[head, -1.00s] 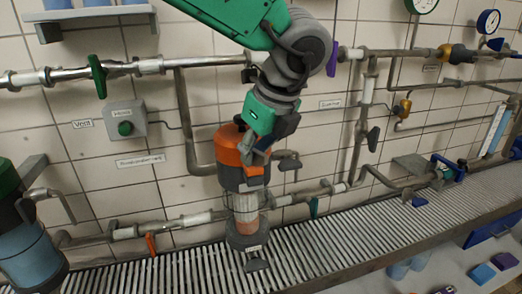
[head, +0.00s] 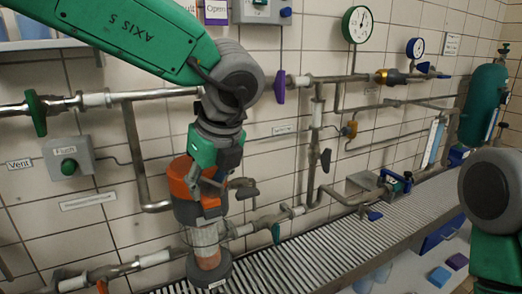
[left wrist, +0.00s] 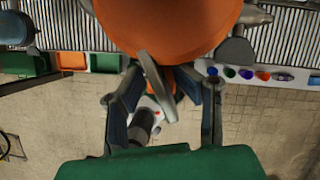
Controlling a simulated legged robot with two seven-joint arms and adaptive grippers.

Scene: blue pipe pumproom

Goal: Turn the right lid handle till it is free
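The vessel has an orange lid (head: 181,180) over a dark band, with a clear section below. It also fills the top of the left wrist view (left wrist: 165,22). My left gripper (head: 212,184) is at the front of the lid. In the left wrist view its two fingers (left wrist: 160,82) stand apart on either side of a grey bar handle (left wrist: 154,84), with gaps visible; firm contact cannot be seen. Another grey handle (head: 243,187) sticks out at the vessel's right side. My right arm shows at the right edge; its gripper is out of view.
Pipes with coloured valve levers run along the tiled wall, including a green lever (head: 36,112) and a purple lever (head: 279,86). A slatted grating (head: 310,245) runs under the vessel. A green gas cylinder (head: 484,102) stands at the far right.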

